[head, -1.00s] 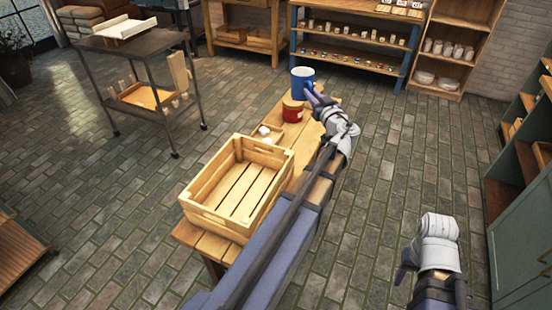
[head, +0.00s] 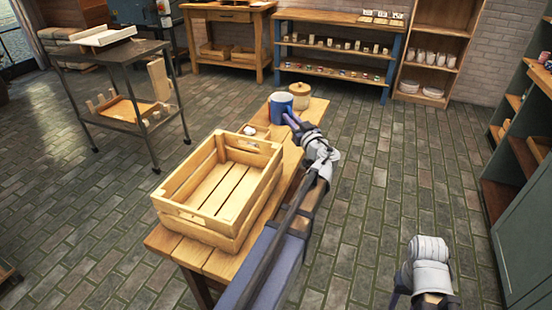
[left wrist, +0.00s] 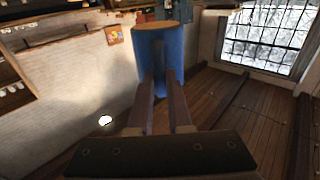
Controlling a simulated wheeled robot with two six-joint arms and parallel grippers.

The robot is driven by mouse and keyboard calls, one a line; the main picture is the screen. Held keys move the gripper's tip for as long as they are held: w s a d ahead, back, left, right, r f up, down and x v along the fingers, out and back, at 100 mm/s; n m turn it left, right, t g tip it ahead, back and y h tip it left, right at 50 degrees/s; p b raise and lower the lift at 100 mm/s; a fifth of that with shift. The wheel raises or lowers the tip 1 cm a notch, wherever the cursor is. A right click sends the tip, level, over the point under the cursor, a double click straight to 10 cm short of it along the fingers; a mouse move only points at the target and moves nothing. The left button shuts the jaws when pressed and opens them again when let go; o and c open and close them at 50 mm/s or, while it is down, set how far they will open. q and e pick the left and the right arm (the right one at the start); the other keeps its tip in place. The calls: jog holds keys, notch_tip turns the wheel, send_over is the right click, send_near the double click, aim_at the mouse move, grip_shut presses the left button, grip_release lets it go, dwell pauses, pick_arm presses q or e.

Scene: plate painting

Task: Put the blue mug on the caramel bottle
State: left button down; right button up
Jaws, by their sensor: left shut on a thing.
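The blue mug (head: 281,109) is upright near the far end of the wooden table. My left gripper (head: 291,119) is shut on its right side, at the handle. In the left wrist view the mug (left wrist: 160,55) stands between the fingertips (left wrist: 161,82), with a tan end face showing. The caramel bottle (head: 301,97), a round caramel-coloured jar with a knobbed lid, stands just behind and right of the mug, which covers part of it. I cannot tell whether they touch. My right gripper (head: 398,288) is low at the right; its jaws are unclear.
A slatted wooden crate (head: 258,147) fills the near part of the table (head: 222,262). A small tray with a white item (head: 250,130) lies beyond it. Shelves stand along the back wall, a cart (head: 120,50) at the left. The floor around the table is clear.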

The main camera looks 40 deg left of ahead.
pick_arm(q)
notch_tip(320, 180, down, 18)
jog(key=b, duration=1.7)
jog(key=shift+r, duration=0.25)
jog(key=shift+f, duration=0.1)
jog(key=shift+f, duration=0.15)
jog(key=c, duration=0.8)
grip_release()
jog(key=shift+c, duration=0.2)
jog(key=shift+r, duration=0.3)
jog(key=v, duration=1.2)
jog(key=shift+b, duration=0.35)
jog(key=shift+f, duration=0.1)
